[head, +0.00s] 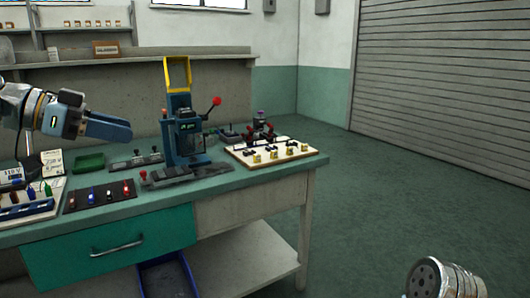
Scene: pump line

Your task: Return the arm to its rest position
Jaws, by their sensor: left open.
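My left arm comes in from the left edge, over the left part of the workbench (180,203). My left gripper (122,129) points to the right and is open, with nothing seen between its fingers. It is in the air, left of the blue press (187,142) with the yellow frame and red-knobbed lever, and apart from it. A rounded metal part of my own body shows at the bottom right. My right gripper is not in view.
A light board (309,152) with several small fittings lies on the bench's right end. A blue bin (167,280) stands below. The floor (385,190) to the right is clear.

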